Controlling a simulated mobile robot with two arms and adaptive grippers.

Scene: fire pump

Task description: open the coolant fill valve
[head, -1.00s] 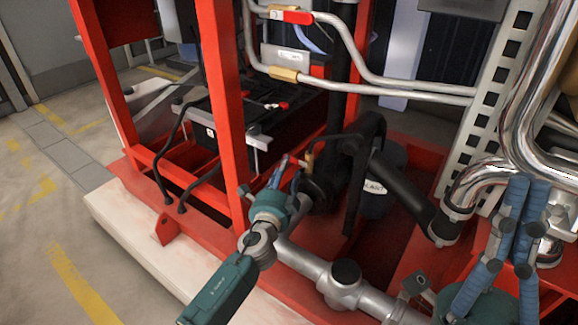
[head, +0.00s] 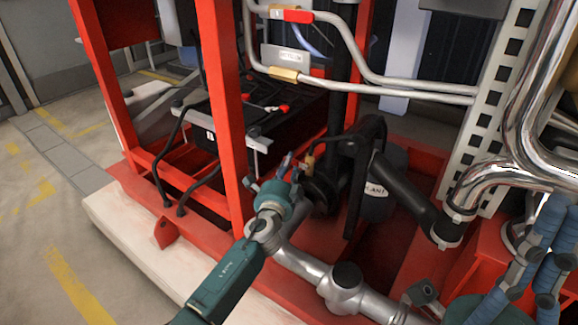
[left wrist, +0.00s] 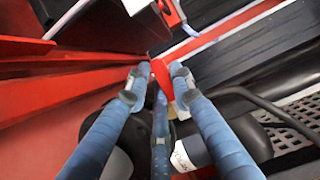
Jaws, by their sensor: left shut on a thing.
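The coolant fill valve (head: 308,163) is a small brass fitting with a red lever, low inside the red frame beside a dark canister. In the left wrist view its red handle (left wrist: 161,76) shows between the blue fingers, with a bit of brass behind it. My left gripper (head: 284,172) reaches in past the red post and is shut on the red handle. The fingers hide much of the handle in the head view. My right gripper (head: 552,225) is at the lower right, partly cut off, away from the valve; its grip state is unclear.
A red upright post (head: 228,120) stands just left of my left gripper. A dark canister (head: 375,197) with a partly hidden label stands right of the valve. A black battery-like box (head: 265,115) lies behind. Floor at left is clear.

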